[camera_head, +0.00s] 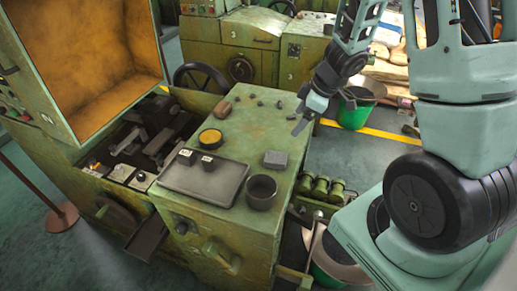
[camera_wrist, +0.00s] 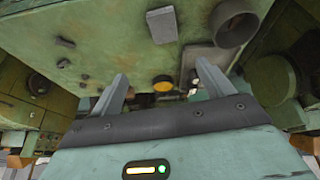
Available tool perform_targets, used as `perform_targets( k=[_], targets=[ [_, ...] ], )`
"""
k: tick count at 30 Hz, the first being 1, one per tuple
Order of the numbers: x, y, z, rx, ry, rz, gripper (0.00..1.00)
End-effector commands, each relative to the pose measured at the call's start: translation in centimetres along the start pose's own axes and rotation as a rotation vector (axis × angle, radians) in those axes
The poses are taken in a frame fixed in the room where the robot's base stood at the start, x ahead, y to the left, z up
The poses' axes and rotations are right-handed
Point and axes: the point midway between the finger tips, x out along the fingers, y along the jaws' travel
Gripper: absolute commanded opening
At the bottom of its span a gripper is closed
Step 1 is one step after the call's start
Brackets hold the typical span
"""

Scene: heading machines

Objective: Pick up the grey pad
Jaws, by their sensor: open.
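The grey pad (camera_head: 275,159) is a small rectangular block lying on the green machine top, near its right edge. It also shows in the wrist view (camera_wrist: 162,25), near the top centre. My gripper (camera_head: 301,121) is above the far right part of the machine top, apart from the pad and beyond it. In the wrist view my gripper's two fingers (camera_wrist: 162,76) stand wide apart with nothing held between them.
A dark round cup (camera_head: 262,190) stands just in front of the pad. A grey tray (camera_head: 202,184) with small dark labelled blocks lies to the left. A yellow-filled dish (camera_head: 210,138), a brown block (camera_head: 223,109) and several small knobs sit farther back.

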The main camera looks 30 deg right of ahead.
Motion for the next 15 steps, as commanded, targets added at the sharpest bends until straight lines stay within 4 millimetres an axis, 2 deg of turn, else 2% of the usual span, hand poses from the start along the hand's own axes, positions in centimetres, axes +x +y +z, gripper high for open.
perform_targets(
  k=[2, 5, 8, 15],
  targets=[
    [-0.5, -0.1, 1.0, 0.002, -0.008, -0.032, 0.8],
    [0.0, -0.2, 1.7, 0.001, -0.012, -0.051, 0.8],
    [1.6, -0.4, 1.8, 0.001, -0.012, -0.054, 0.8],
    [6.7, -0.7, 1.9, 0.0, -0.012, -0.053, 0.8]
  ],
)
